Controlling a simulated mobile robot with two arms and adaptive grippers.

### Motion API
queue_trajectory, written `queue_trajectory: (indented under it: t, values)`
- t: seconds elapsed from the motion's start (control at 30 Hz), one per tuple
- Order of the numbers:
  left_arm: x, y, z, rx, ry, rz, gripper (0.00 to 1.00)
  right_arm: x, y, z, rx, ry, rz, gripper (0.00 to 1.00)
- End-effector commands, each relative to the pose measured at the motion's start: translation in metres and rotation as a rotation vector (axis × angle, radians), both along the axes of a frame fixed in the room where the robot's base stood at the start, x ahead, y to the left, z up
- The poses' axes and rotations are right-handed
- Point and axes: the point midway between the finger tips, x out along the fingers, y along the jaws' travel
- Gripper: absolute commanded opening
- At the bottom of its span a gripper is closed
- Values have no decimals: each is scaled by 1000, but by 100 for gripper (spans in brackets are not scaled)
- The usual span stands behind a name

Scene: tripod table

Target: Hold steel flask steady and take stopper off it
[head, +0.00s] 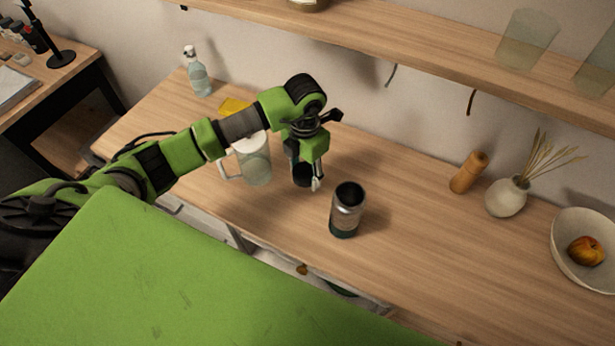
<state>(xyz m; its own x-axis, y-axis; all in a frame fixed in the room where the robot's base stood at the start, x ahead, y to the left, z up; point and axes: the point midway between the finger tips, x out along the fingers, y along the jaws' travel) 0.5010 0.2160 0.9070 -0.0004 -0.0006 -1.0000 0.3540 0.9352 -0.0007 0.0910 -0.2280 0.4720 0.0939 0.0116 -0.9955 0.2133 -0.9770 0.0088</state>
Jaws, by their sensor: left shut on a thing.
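The steel flask (345,215) stands upright on the wooden counter, grey metal with a dark teal base. Its top shows a dark round opening with a metal rim, and nothing is seen on it. My left gripper (308,184) is to the left of and slightly behind the flask, apart from it, pointing down. It is shut on a small dark round piece that looks like the stopper (301,175), partly hidden by the fingers. My right gripper is not in view, and no gripper touches the flask.
A clear pitcher (256,168) stands just left of my left gripper, with a glass bottle (198,78) farther back. A wooden mill (467,173), a white vase (506,197) and a bowl (558,255) stand right. A shelf (410,48) runs above. Counter right of the flask is clear.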

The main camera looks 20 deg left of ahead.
Motion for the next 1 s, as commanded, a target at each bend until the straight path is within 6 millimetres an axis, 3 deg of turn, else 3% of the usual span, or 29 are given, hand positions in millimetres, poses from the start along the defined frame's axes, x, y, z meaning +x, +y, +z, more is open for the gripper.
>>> queue_trajectory:
  t: [0.23, 0.6, 0.63, 0.7, 1.0]
  values:
    - [-1, 0, -31, 0, 3, -1, 20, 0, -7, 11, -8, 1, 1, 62]
    - [0, 0, -39, 0, 0, -3, 20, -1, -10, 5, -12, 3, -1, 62]
    - [0, 0, -38, 0, 0, -2, 48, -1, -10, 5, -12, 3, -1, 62]
    - [0, 0, -37, 0, 0, -2, 62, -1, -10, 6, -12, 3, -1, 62]
    - [0, 0, -37, 0, 1, -2, 62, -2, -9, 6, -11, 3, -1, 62]
